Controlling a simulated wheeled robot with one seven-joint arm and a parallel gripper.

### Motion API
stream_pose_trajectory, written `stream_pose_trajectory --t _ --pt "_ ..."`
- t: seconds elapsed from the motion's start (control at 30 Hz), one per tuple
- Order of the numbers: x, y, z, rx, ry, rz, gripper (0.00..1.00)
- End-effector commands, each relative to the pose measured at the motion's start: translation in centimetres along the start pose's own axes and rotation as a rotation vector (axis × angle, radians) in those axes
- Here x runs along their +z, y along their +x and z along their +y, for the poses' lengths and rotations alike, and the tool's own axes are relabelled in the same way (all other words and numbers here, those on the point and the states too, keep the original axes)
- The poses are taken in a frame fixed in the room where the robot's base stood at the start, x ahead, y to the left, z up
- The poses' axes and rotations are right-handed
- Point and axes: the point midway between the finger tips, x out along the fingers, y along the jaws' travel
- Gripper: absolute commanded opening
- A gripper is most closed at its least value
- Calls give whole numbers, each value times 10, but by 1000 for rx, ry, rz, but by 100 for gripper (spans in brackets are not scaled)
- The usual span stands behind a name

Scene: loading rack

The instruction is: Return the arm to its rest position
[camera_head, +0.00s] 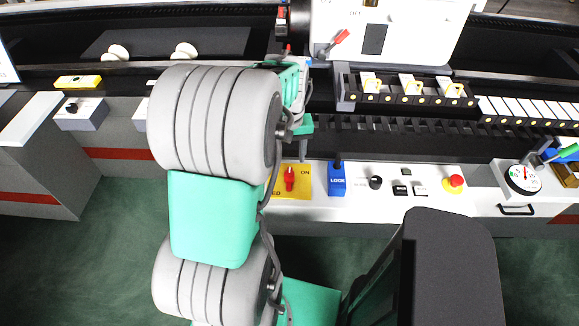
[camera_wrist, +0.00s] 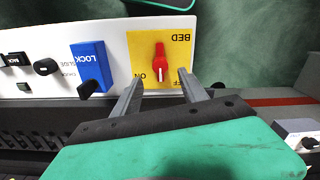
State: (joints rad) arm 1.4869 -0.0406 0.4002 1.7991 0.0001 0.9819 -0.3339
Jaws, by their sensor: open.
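My arm stretches forward over the front panel in the head view. My gripper (camera_wrist: 160,75) is open, with its two grey fingers apart at the panel. The red BED knob (camera_wrist: 159,64) on its yellow plate (camera_wrist: 137,42) shows between the fingertips in the wrist view. No contact with the knob is visible, and the depth gap is hard to judge. In the head view the red knob (camera_head: 289,179) stands upright, beside my arm. The fingers are mostly hidden behind the arm there.
A blue LOCK block (camera_head: 337,179) sits right of the yellow plate. Further right are a black knob (camera_head: 375,182), a red button (camera_head: 456,181) and a round dial (camera_head: 524,178). A rack with yellow-handled pieces (camera_head: 412,88) stands behind. Green floor lies in front.

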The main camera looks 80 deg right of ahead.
Motion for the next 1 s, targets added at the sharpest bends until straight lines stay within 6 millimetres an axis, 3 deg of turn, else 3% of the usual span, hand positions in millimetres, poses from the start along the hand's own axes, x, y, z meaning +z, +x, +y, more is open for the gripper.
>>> stream_pose_trajectory --t 0.13,0.53,0.63,0.77,0.87,1.0 --pt "0 -11 0 0 0 0 50" --pt "0 -11 0 0 0 -1 50" --pt "-3 -11 1 4 94 14 50" --pt "35 22 -12 -12 215 -57 50" --pt "63 25 -25 -12 263 -69 50" --pt "80 15 -81 -2 151 -43 50"
